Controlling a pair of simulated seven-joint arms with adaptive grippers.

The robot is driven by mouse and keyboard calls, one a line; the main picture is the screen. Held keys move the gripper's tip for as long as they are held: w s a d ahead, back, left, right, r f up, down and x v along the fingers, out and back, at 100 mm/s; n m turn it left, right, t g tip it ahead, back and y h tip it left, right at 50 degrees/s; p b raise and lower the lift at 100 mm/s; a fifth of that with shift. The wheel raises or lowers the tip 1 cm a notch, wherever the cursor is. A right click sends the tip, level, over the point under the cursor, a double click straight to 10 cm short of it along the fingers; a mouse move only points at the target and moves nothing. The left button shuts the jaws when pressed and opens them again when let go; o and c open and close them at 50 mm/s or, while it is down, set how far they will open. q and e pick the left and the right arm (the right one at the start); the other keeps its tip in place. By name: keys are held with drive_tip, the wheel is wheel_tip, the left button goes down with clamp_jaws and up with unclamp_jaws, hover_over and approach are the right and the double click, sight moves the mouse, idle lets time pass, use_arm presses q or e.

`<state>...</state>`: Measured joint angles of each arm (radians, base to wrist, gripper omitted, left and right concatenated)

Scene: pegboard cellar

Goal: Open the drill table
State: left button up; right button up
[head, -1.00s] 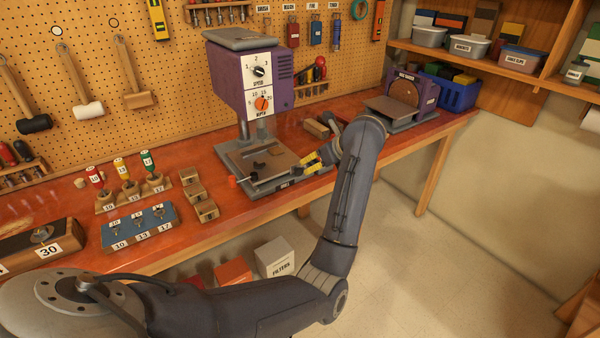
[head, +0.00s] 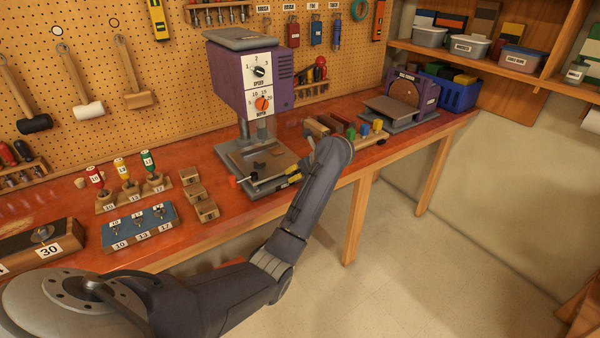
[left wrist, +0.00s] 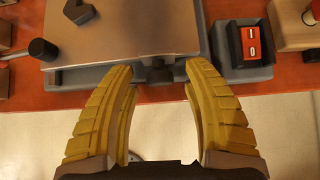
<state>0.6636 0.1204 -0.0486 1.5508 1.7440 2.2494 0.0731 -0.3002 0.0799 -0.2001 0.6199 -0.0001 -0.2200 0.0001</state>
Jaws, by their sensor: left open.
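The drill press (head: 250,85) with its purple head stands on the red bench. Its flat grey drill table (head: 250,158) sits low at the front. In the left wrist view the drill table (left wrist: 130,35) fills the upper middle, with a small dark knob (left wrist: 159,73) at its front edge. My left gripper (left wrist: 160,82) is open, its yellow fingers on either side of that knob with gaps on both sides. In the head view the left gripper (head: 293,174) is at the front right of the drill table, partly hidden by my arm. My right gripper is out of view.
A red switch (left wrist: 250,44) sits right of the drill table. A dark round-ended handle (left wrist: 42,50) sticks out on the left. Wooden blocks (head: 200,195) and a blue bit tray (head: 140,227) lie left of the press; a sander (head: 410,95) stands right. Floor in front is free.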

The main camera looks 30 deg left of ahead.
use_arm(q)
drive_tip(key=shift+a+f, duration=0.1)
drive_tip(key=shift+c, duration=0.3)
clamp_jaws()
idle(0.4)
